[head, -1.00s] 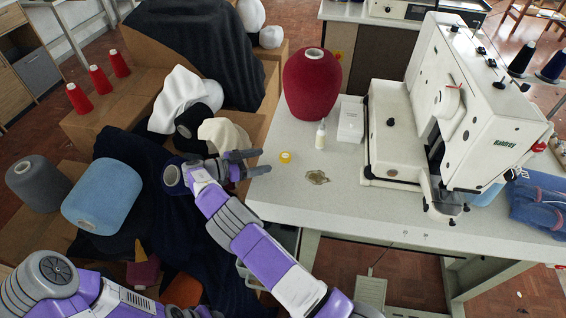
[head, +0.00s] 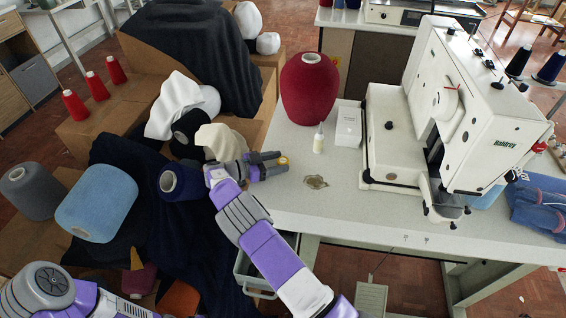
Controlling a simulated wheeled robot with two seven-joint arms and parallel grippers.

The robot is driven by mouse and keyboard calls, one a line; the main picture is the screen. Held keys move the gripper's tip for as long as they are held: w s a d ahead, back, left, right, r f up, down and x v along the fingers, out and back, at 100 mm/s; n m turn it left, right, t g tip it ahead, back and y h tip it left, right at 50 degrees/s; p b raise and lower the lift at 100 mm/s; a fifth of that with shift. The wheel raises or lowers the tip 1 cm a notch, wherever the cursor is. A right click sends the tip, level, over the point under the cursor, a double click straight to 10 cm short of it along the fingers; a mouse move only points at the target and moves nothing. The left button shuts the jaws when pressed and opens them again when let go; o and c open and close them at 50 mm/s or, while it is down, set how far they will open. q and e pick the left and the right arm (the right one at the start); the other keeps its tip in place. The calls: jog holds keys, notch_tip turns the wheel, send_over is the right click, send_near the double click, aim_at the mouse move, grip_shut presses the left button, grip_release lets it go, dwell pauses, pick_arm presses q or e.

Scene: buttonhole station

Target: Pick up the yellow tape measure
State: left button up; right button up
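The yellow tape measure (head: 283,161) is a small round yellow thing on the pale table near its left edge. My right gripper (head: 277,162) reaches in over that edge, pointing right. Its two dark fingers are apart, and their tips are right at the tape measure, one toward its far side and one toward its near side. I cannot tell whether they touch it. Part of my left arm shows at the lower left, but its gripper is out of view.
A red yarn cone (head: 310,88), a small white bottle (head: 319,138) and a white box (head: 348,124) stand behind the tape measure. A brownish patch (head: 316,182) lies to its right. The white sewing machine (head: 474,110) fills the table's right side. The table's front middle is clear.

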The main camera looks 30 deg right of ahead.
jog(key=c, duration=0.8)
